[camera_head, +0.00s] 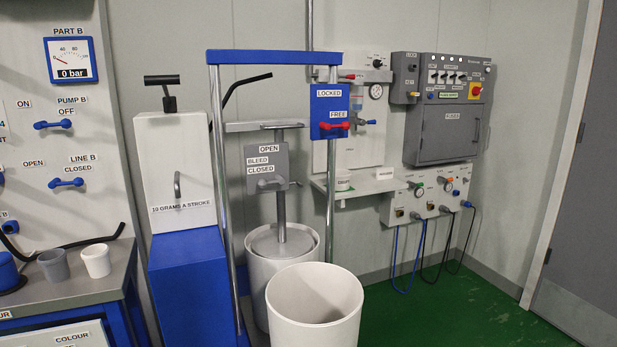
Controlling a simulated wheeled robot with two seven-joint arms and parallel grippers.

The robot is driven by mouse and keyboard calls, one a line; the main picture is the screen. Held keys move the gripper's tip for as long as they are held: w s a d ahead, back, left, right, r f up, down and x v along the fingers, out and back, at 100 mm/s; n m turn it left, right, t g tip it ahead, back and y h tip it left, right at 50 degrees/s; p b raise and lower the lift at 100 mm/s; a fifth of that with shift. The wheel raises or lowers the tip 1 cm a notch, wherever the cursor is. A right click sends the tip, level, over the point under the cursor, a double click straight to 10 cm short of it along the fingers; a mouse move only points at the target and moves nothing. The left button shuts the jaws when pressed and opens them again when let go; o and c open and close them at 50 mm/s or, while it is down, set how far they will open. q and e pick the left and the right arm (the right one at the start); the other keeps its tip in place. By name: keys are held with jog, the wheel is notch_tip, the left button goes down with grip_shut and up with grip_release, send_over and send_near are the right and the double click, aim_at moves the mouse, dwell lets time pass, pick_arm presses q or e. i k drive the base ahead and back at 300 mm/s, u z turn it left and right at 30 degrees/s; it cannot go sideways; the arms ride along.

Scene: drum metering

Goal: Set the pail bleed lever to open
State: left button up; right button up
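The pail bleed lever (271,183) is a small grey handle on a grey plate (283,160) fixed to the pump post. The plate reads OPEN at the top, BLEED in the middle and CLOSED below. The lever lies roughly level, just under the CLOSED label. The plate stands above a pale pail (262,268) with a grey lid, inside a blue-topped frame (275,57). Neither of my grippers is in view.
An empty white bin (315,310) stands in front of the pail. The frame's right post carries a blue LOCKED/FREE plate (323,105) with a red lever (338,125). A white cabinet on a blue base (187,285) stands left. Green floor (450,310) is clear at right.

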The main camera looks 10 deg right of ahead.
aim_at(262, 183)
jog(key=u, duration=0.2)
jog(key=i, duration=0.9)
jog(key=u, duration=0.7)
